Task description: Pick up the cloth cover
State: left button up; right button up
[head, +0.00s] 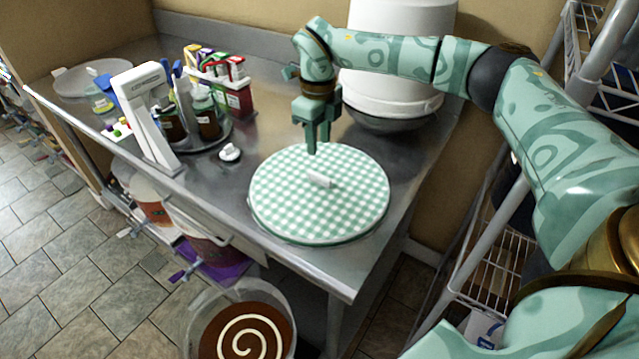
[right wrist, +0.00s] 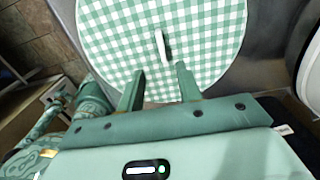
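The cloth cover (head: 290,200) is a round, green-and-white checked disc with a small white handle (head: 320,180) at its middle. It lies flat on the metal table. My right gripper (head: 318,150) points down above the cover's far edge, behind the handle in the head view. In the right wrist view, the cover (right wrist: 215,30) fills the top, and the handle (right wrist: 161,47) stands beyond the fingertips. The two fingers (right wrist: 160,82) are apart with nothing between them. My left gripper is not in view.
A large white bucket (head: 400,55) stands at the table's back right. A white stand (head: 148,110), bottles on a tray and boxes (head: 235,90) occupy the left side. A bucket with a brown-and-white spiral (head: 243,335) is below the front edge. A wire shelf (head: 490,240) stands right.

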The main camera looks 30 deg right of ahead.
send_over(320, 175)
jog(key=f, duration=0.3)
jog(key=f+b, duration=0.1)
jog(key=f, duration=0.1)
jog(key=shift+w+a, duration=0.1)
jog(key=shift+a, duration=0.3)
jog(key=shift+d+f, duration=0.15)
jog(key=shift+f, duration=0.25)
jog(key=f+b, duration=0.1)
jog(key=f, duration=0.3)
jog(key=shift+d+f+b, duration=0.2)
jog(key=shift+f+b, duration=0.2)
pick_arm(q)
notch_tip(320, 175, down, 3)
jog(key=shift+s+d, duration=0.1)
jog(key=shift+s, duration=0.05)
pick_arm(e)
jog(key=shift+r, duration=0.1)
jog(key=shift+s, duration=0.2)
grip_shut()
